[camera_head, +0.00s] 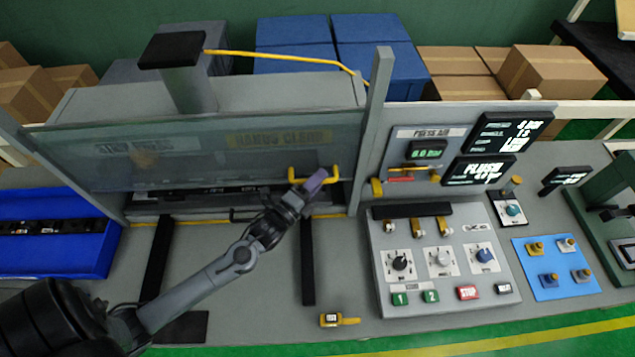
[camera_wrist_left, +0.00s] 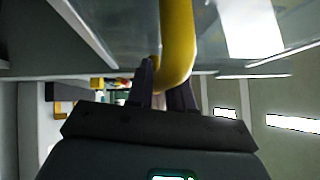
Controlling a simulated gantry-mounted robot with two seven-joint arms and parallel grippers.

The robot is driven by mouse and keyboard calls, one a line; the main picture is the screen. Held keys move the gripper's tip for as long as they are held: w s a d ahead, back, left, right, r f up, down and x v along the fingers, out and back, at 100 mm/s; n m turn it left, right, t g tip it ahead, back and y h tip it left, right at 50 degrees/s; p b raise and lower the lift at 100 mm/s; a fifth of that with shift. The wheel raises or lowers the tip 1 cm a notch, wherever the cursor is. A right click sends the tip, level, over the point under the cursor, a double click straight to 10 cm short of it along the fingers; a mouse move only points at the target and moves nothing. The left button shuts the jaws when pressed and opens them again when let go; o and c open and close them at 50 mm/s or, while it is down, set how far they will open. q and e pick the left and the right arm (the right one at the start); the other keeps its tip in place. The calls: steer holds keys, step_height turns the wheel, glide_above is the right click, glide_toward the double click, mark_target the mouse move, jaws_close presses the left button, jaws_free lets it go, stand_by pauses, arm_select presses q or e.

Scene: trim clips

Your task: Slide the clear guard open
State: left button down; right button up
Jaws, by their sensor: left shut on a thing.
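The clear guard (camera_head: 215,155) is a see-through panel across the front of the press at the left of the head view. It hangs low, with a narrow dark gap under its lower edge. A yellow handle (camera_head: 334,174) sits at its lower right. My left gripper (camera_head: 316,181) is at this handle, shut on it. In the left wrist view the yellow handle (camera_wrist_left: 177,45) runs down between the two dark fingers (camera_wrist_left: 165,85), and the clear panel lies behind it. My right gripper is not in view.
A control panel (camera_head: 445,300) with knobs and buttons stands right of the guard's grey post (camera_head: 371,130). A blue tray (camera_head: 85,262) with dark parts lies at the left. A small yellow-tagged item (camera_head: 331,320) lies near the front edge. Two dark rails run along the table.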

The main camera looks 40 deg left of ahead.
arm_select(q)
step_height(320, 180, up, 4)
steer(key=shift+r+p, duration=0.15)
steer(key=shift+p, duration=0.85)
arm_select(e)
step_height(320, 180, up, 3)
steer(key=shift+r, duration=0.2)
arm_select(q)
steer(key=c, duration=1.1)
jaws_free()
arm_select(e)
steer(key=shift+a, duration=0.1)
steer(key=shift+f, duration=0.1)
arm_select(q)
steer(key=shift+s+f, duration=0.2)
steer(key=shift+s, duration=0.05)
steer(key=s+f+b, duration=0.1)
steer(key=s+b, duration=0.2)
steer(key=s, duration=0.7)
steer(key=shift+a, duration=0.15)
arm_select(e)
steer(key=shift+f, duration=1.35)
